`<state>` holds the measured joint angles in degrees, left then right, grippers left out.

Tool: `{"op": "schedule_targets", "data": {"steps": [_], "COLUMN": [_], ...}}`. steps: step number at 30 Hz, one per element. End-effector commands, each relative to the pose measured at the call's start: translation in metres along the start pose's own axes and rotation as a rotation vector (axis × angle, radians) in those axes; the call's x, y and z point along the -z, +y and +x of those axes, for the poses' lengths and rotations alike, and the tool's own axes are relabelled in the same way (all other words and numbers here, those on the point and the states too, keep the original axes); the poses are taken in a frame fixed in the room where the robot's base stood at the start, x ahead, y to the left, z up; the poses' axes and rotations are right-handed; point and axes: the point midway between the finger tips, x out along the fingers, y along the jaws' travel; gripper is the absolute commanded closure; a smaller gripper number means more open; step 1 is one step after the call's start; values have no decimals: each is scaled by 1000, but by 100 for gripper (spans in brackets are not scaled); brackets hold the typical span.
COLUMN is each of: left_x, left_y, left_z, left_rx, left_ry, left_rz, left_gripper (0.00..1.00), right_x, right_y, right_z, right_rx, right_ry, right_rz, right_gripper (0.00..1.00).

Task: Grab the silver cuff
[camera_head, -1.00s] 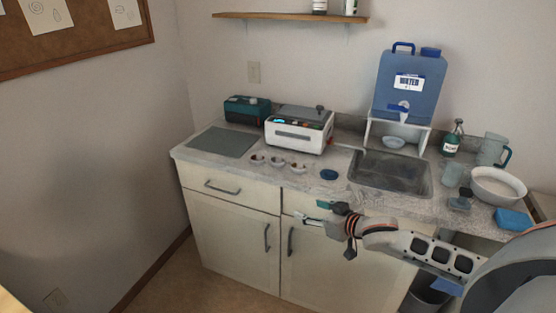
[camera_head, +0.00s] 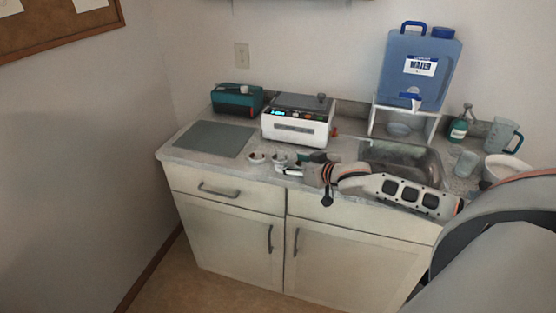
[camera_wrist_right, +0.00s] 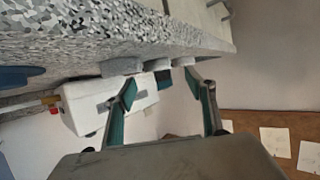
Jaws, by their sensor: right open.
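A row of small cuff-like rings stands near the front edge of the counter, left of my right gripper. In the head view one cuff (camera_head: 257,158) is at the left and another cuff (camera_head: 279,161) is beside it. My gripper partly hides the right end of the row. They are too small to tell which is silver. In the right wrist view, grey cuffs (camera_wrist_right: 121,66) show beyond the fingertips. My right gripper (camera_head: 296,167) is open, low over the counter's front, with its tips close to the row. It also shows in the wrist view (camera_wrist_right: 163,84), with nothing between its fingers.
A white machine (camera_head: 297,123) stands behind the row, with a teal box (camera_head: 238,98) to its left. A grey mat (camera_head: 213,139) lies at the left.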

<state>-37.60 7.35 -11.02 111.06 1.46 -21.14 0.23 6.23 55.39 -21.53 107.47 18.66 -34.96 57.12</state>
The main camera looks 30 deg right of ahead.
Motion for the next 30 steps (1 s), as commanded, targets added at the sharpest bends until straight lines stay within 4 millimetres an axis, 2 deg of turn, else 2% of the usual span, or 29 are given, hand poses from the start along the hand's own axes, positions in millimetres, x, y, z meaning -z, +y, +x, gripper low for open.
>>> {"op": "schedule_targets", "data": {"steps": [5,16,26,30], "left_x": [-6,-2,-1,-2], "left_y": [1,-5,-6,-5], "left_z": [-1,1,2,1], "left_rx": [-2,6,8,7], "left_ry": [-12,-10,-8,-10], "left_rz": [0,4,4,4], "left_gripper": [60,60,60,60], "right_x": [1,3,2,2], "right_y": [1,5,4,5], "right_z": [9,50,56,56], "right_rx": [0,0,1,0], "right_ry": [0,1,0,-1], "right_rz": [1,0,0,0], "right_gripper": [45,45,45,79]}}
